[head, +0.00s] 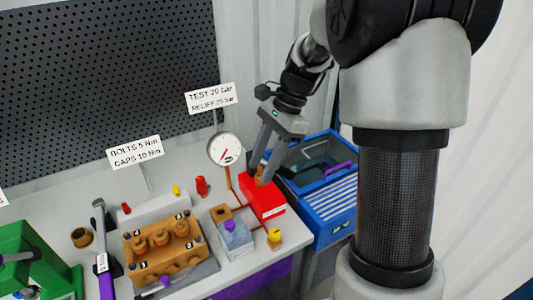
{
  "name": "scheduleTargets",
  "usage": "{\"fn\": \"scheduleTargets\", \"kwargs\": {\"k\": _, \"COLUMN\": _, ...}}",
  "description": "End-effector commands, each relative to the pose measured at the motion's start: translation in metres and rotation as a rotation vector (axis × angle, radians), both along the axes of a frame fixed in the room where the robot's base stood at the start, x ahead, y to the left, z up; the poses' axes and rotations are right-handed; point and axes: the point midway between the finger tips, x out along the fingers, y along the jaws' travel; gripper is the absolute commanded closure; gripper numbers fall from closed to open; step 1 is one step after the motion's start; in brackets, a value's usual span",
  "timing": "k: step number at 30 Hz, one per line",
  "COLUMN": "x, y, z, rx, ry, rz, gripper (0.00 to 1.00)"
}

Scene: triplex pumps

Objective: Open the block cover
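A brown block (165,250) with several round brown knobs on top sits on a grey plate at the front of the bench. I cannot tell which part is the block cover. My gripper (258,176) reaches down from the upper right, over the back left edge of a red box (263,198), well to the right of the block. Its two grey fingers point down. A small brown piece shows at the fingertips. I cannot tell whether the fingers hold it or touch the red box.
A round gauge (225,149) stands behind the red box. A grey-blue box with a purple knob (236,236) sits between block and red box. A torque wrench (102,250) and green stand (28,258) are left. A blue crate (330,215) is right.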

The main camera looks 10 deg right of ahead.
Motion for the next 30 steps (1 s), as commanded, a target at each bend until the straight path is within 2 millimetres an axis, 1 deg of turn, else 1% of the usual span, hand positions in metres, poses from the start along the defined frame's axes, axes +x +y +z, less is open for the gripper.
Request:
{"fn": "scheduleTargets", "kwargs": {"k": 1, "x": 0.002, "y": -0.004, "z": 0.008, "rx": 0.0, "ry": -0.003, "rz": -0.001, "gripper": 0.6}}
{"fn": "scheduleTargets", "kwargs": {"k": 6, "x": 0.003, "y": -0.009, "z": 0.021, "rx": 0.0, "ry": 0.0, "rz": -0.001, "gripper": 0.6}}
{"fn": "scheduleTargets", "kwargs": {"k": 21, "x": 0.003, "y": -0.01, "z": 0.024, "rx": 0.0, "ry": 0.0, "rz": 0.001, "gripper": 0.6}}
{"fn": "scheduleTargets", "kwargs": {"k": 23, "x": 0.001, "y": -0.009, "z": 0.026, "rx": -0.003, "ry": -0.011, "rz": 0.012, "gripper": 0.6}}
{"fn": "scheduleTargets", "kwargs": {"k": 26, "x": -0.009, "y": -0.008, "z": 0.039, "rx": -0.023, "ry": -0.063, "rz": 0.069, "gripper": 0.6}}
{"fn": "scheduleTargets", "kwargs": {"k": 29, "x": -0.03, "y": -0.007, "z": 0.06, "rx": -0.066, "ry": -0.162, "rz": 0.186, "gripper": 0.6}}
{"fn": "scheduleTargets", "kwargs": {"k": 30, "x": -0.04, "y": -0.006, "z": 0.069, "rx": -0.089, "ry": -0.21, "rz": 0.244, "gripper": 0.6}}
